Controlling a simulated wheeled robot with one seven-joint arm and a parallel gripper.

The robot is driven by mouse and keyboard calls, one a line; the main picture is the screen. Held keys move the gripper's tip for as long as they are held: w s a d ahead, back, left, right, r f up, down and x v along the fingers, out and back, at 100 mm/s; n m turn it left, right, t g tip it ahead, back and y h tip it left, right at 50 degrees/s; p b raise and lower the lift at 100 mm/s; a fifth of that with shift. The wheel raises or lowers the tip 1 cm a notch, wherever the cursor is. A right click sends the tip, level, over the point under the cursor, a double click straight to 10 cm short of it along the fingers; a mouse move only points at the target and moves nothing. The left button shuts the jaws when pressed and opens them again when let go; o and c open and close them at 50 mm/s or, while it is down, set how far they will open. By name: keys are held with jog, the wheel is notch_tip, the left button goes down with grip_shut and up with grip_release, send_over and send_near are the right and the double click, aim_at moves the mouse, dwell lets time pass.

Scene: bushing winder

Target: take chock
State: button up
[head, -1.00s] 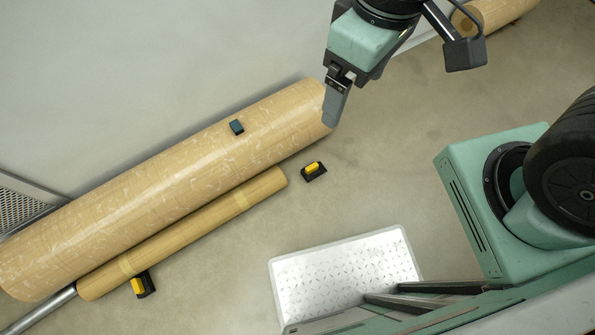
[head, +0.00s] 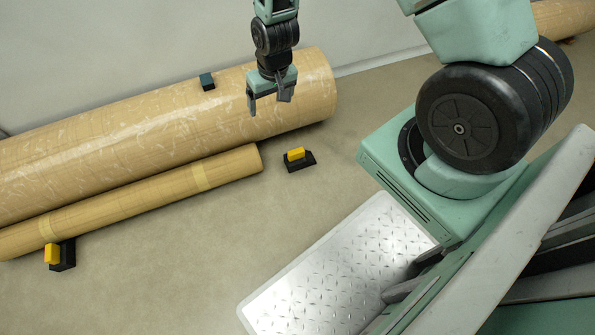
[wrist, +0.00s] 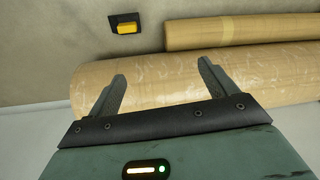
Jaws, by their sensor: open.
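A black chock with a yellow block on top (head: 299,158) lies on the floor just off the right end of the thin roll. It also shows at the top of the wrist view (wrist: 126,24). A second black and yellow chock (head: 62,256) sits against the thin roll's near side at lower left. My gripper (head: 268,100) is open and empty, fingers pointing down, and appears in front of the large roll in the head view. The wrist view shows its two fingers (wrist: 162,70) spread apart, with the chock beyond them and nothing between them.
A large tan roll (head: 150,130) lies along the wall, with a thinner roll (head: 130,200) beside it. A small dark teal block (head: 207,81) sits on the large roll. A metal tread plate (head: 335,275) is at lower middle. Floor around the near chock is clear.

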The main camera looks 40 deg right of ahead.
jog(key=d+f+m+h+b, duration=0.1)
jog(key=d+f+b, duration=0.25)
jog(key=f, duration=0.45)
jog(key=d+f+m+b, duration=0.1)
jog(key=d+f+b, duration=0.3)
jog(key=f, duration=0.5)
jog(key=b, duration=0.5)
send_over(296, 151)
notch_tip(296, 151, down, 11)
jog(key=shift+s+a+r, duration=0.15)
jog(key=shift+f, duration=0.65)
notch_tip(296, 151, down, 5)
jog(key=b, duration=0.4)
jog(key=shift+f+b, duration=0.1)
jog(key=shift+b, duration=0.3)
jog(key=shift+w+d+r, duration=0.2)
jog(key=c, duration=1.7)
